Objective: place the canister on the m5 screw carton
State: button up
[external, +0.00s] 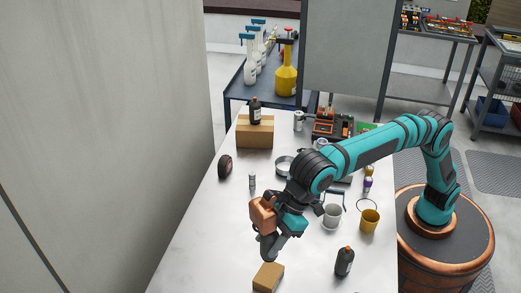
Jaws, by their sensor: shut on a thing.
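My gripper (270,246) is at the near part of the white table, pointing down, with its jaws shut. A small grey piece shows at the jaws. I take it to be the canister, but the jaws and the wrist hide most of it and its outline is unclear. A small brown carton (268,277), which looks like the m5 screw carton, lies on the table just below my gripper in the picture. Its lettering is too small to read. A gap shows between the jaws and the carton, and the carton's top looks bare.
A dark bottle (344,261) stands right of the carton. A small grey cylinder (252,180), a black wheel (225,166) and a larger cardboard box (254,133) are farther back.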

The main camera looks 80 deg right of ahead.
jog(key=shift+f, duration=3.95)
jog(key=shift+f, duration=0.15)
jog(key=o, duration=1.2)
jog(key=shift+o, duration=0.2)
jog(key=v, duration=1.2)
